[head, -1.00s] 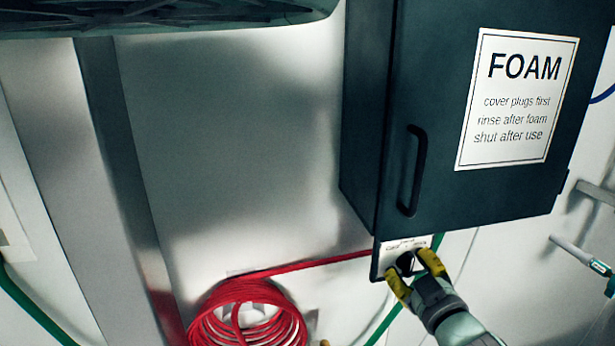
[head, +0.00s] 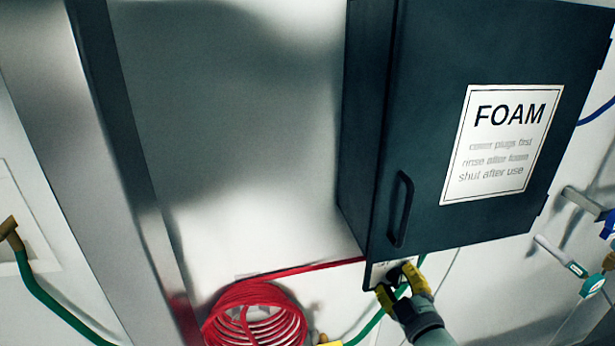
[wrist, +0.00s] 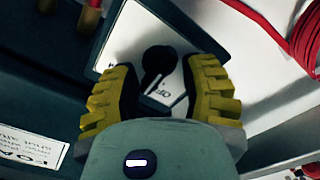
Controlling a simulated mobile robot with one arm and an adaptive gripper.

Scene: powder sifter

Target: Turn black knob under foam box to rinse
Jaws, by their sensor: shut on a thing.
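The black knob (wrist: 158,62) sits on a small pale label plate (wrist: 135,35) under the foam box. In the head view the knob (head: 394,279) shows only partly between the yellow finger pads. The dark foam box (head: 455,170) hangs on the wall above it, with a FOAM sign (head: 503,143) on its door. My gripper (head: 402,283) is around the knob from below right, shut on it. In the wrist view my gripper (wrist: 165,95) has one yellow pad on each side of the knob. The plate's lettering is mostly hidden or too small to read.
A red coiled hose (head: 255,312) hangs at lower left of the plate, its line running toward the box's underside. A green hose (head: 365,330) passes behind my gripper. Pipe fittings (head: 570,255) stick out at right. A metal post (head: 95,150) stands at left.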

